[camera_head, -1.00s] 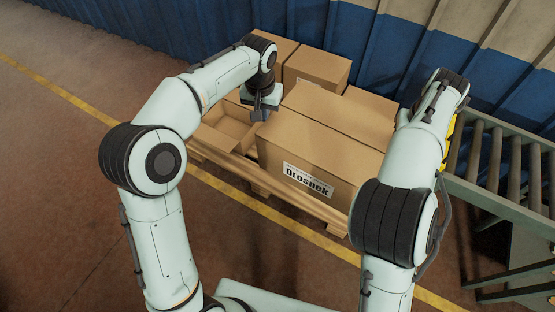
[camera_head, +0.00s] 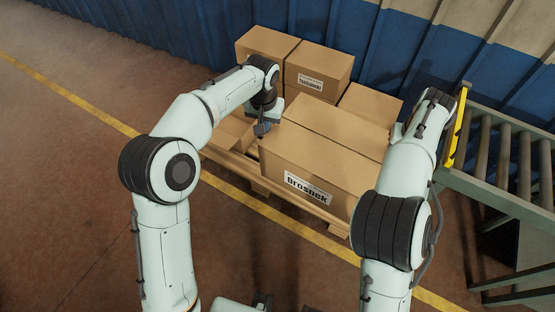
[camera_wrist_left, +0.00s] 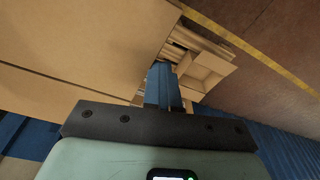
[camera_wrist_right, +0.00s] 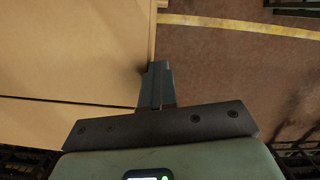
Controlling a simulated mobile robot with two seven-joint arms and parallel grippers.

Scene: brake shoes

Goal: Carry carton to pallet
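A large brown carton (camera_head: 325,142) with a "Drosnek" label stands upright between my two arms. It is over the front right of the wooden pallet (camera_head: 270,208); I cannot tell whether it rests on it. My left gripper (camera_head: 262,129) is at the carton's left side, with its fingers together (camera_wrist_left: 160,70). The carton fills the left of the left wrist view (camera_wrist_left: 75,85). My right gripper (camera_wrist_right: 157,68) has its fingers together beside the carton's side (camera_wrist_right: 70,55). In the head view, my right arm hides its fingertips.
Several cartons stand at the back of the pallet, including a labelled one (camera_head: 318,72) and a lower one (camera_head: 368,103). An open carton (camera_head: 232,130) is at the left, partly hidden by my arm. A roller conveyor (camera_head: 500,185) is at the right. A blue wall (camera_head: 180,35) stands behind.

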